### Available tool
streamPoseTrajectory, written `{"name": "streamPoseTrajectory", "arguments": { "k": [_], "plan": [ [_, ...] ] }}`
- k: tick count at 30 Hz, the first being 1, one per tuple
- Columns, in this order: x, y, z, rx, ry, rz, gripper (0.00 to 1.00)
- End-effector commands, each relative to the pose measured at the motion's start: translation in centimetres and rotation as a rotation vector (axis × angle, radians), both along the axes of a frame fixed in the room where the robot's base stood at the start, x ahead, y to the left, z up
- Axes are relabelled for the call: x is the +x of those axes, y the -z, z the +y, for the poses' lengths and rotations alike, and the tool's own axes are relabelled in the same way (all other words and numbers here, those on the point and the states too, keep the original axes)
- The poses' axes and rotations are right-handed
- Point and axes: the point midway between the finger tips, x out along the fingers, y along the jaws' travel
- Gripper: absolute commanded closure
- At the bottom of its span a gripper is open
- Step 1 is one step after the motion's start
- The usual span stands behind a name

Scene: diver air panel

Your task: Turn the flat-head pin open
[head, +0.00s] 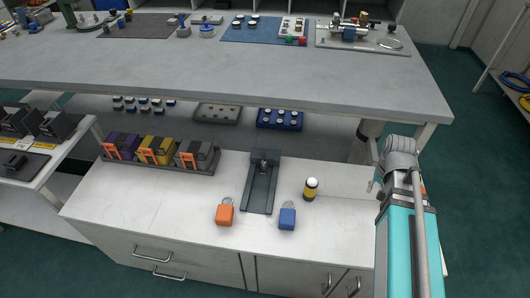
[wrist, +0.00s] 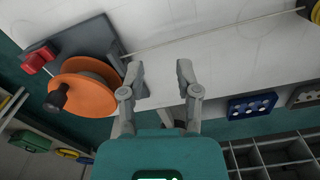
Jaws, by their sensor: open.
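I cannot pick out the flat-head pin for certain in either view. In the head view, a dark grey stand (head: 261,190) on the low white counter carries a small metal fitting (head: 264,165) at its back end, too small to read. The head view shows my arm at the right but not the fingers.
An orange reel (wrist: 83,95) with a black knob is left of my fingers, and a thin line runs from it rightward. Orange (head: 225,214) and blue (head: 287,218) padlocks and a yellow-black cylinder (head: 311,189) stand near the grey stand. The grey bench (head: 230,76) overhangs behind.

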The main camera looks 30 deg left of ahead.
Motion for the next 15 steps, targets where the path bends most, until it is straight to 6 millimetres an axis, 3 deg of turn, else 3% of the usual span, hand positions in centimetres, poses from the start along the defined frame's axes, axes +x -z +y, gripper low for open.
{"name": "streamPoseTrajectory", "arguments": {
  "k": [1,6,15],
  "plan": [
    [0.9,-1.2,1.9,0.0,-0.017,0.0,0.57],
    [2.1,-3.1,7.5,0.0,-0.051,0.0,0.57],
    [2.7,-6.5,18.2,0.0,-0.112,0.0,0.57]
  ]
}}
